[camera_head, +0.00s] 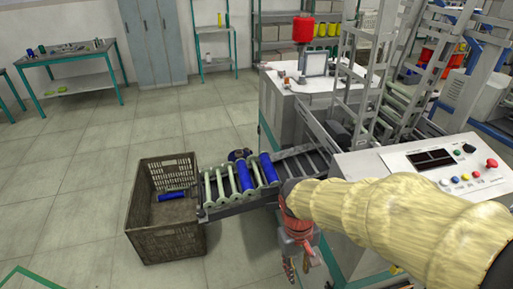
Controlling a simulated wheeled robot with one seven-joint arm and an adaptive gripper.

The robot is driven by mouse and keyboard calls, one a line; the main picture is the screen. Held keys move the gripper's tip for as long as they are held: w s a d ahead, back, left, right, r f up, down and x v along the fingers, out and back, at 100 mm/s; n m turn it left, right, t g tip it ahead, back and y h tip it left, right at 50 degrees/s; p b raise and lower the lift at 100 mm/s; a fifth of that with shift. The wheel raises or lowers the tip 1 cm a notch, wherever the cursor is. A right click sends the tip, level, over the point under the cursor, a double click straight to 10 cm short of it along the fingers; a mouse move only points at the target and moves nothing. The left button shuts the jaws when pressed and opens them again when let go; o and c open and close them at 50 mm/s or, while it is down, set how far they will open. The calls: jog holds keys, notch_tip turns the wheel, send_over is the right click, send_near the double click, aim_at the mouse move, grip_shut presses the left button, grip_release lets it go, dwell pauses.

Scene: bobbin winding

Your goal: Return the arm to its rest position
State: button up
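My arm, in a padded yellow sleeve, reaches in from the lower right of the head view. My gripper (300,264) hangs down at its end, in front of the winding machine and to the right of the rack's lower end. The fingers look small and partly dark, and I cannot tell whether they are open or shut. No bobbin shows in them. One blue bobbin (172,195) lies inside the brown crate (168,245).
The machine's control panel (400,158) stands close behind my arm on the right. A white cabinet (290,110) stands beyond the rack. A green-legged table (65,55) and lockers (150,40) line the back. The floor (70,210) left of the crate is clear.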

jog(key=s+d+r+m+t+p, duration=0.1)
jog(key=s+d+r+m+t, duration=0.1)
jog(key=r, duration=0.7)
jog(key=s+d+r+m+t+y+p, duration=0.1)
jog(key=s+d+r+t, duration=0.3)
jog(key=r, duration=0.6)
jog(key=shift+s+d+m+p, duration=0.4)
jog(key=shift+s+d, duration=0.4)
jog(key=shift+s, duration=0.25)
jog(key=shift+w+f, duration=0.1)
jog(key=shift+c, duration=0.5)
jog(key=shift+c, duration=0.5)
